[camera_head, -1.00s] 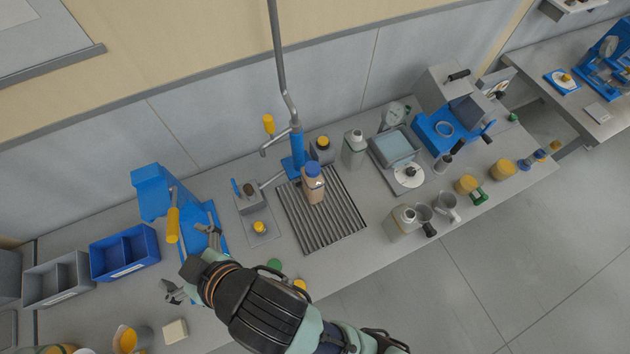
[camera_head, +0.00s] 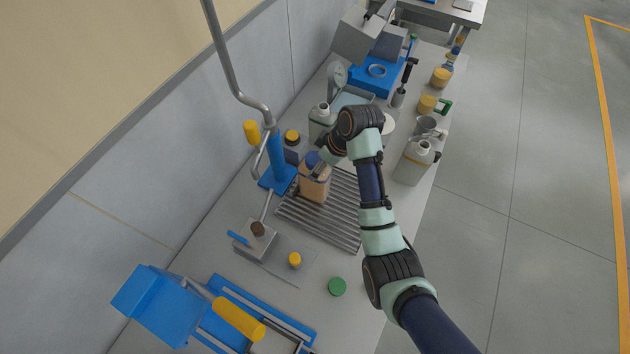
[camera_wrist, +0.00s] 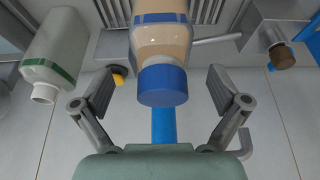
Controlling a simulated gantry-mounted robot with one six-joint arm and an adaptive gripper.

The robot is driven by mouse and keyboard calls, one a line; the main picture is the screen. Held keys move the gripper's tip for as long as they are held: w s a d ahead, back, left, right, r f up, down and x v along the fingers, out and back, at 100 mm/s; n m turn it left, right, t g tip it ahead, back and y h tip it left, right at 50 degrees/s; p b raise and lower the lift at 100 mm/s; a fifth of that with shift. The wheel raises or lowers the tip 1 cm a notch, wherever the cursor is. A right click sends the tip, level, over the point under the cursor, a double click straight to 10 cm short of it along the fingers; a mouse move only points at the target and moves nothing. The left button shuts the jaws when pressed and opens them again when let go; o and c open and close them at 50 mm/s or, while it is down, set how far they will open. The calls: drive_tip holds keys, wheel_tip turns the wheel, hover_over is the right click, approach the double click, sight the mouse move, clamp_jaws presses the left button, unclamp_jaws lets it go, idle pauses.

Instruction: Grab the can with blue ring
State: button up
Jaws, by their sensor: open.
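The tan can (camera_head: 314,187) with a blue cap (camera_head: 312,159) stands on the slatted grate (camera_head: 340,222). In the wrist view the can (camera_wrist: 160,44) shows a blue band (camera_wrist: 160,18) around its body, and its blue cap (camera_wrist: 163,85) points toward me. My gripper (camera_wrist: 162,88) is open, with one finger on each side of the cap and visible gaps between. In the head view my gripper (camera_head: 328,152) is beside the top of the can, partly hidden by my wrist.
A pale jug with a green band (camera_wrist: 56,58) stands left in the wrist view. A blue post with a grey pipe (camera_head: 276,155) rises just left of the can. A lever box (camera_head: 256,240), green lid (camera_head: 337,286) and blue press (camera_head: 165,305) are nearer. Another jug (camera_head: 413,163) stands right.

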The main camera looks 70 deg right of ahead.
drive_tip(key=b+x, duration=0.1)
drive_tip(key=x, duration=0.4)
drive_tip(key=shift+s+a+f, duration=0.1)
drive_tip(key=shift+a+f, duration=0.05)
drive_tip(key=shift+f, duration=0.05)
drive_tip(key=shift+r, duration=0.15)
clamp_jaws()
